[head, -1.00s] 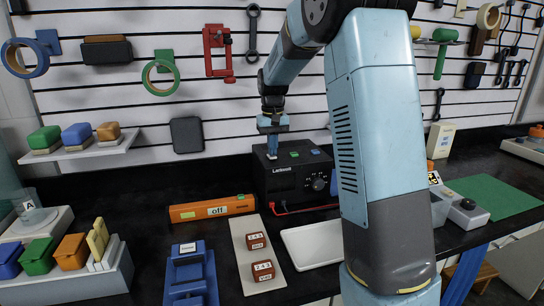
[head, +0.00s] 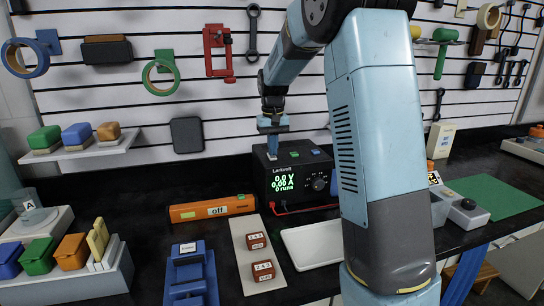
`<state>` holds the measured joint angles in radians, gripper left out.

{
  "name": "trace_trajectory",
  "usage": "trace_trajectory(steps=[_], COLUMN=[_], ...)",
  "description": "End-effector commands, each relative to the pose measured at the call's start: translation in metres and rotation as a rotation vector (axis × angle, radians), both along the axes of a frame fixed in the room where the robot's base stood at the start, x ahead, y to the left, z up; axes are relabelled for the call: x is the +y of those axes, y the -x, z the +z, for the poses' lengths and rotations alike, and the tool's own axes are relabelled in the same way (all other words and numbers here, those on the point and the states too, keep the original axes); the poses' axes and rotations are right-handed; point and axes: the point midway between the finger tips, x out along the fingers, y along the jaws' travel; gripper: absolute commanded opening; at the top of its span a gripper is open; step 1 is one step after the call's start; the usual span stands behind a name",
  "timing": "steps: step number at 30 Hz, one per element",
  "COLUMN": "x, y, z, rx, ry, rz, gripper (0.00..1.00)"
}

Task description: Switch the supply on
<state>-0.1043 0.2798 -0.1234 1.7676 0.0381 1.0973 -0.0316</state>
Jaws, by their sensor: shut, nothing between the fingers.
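The power supply (head: 262,192) is a black box at the back of the bench in the head view. My gripper (head: 272,152) is shut and empty, pointing down at the left part of the supply's top. Its fingertips look at or very near the top surface and hide what lies under them.
A white tray (head: 312,246), a strip with two brown blocks (head: 243,268) and a blue fixture (head: 189,274) stand in front. My arm hides part of the bench right of the supply.

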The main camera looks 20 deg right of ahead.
Motion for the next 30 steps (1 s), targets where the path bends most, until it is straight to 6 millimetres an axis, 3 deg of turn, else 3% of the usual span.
trace_trajectory(steps=[30], x=[0.000], y=[0.000], z=[0.062], rx=[-0.002], ry=[0.000], rz=[0.000], gripper=[0.00])
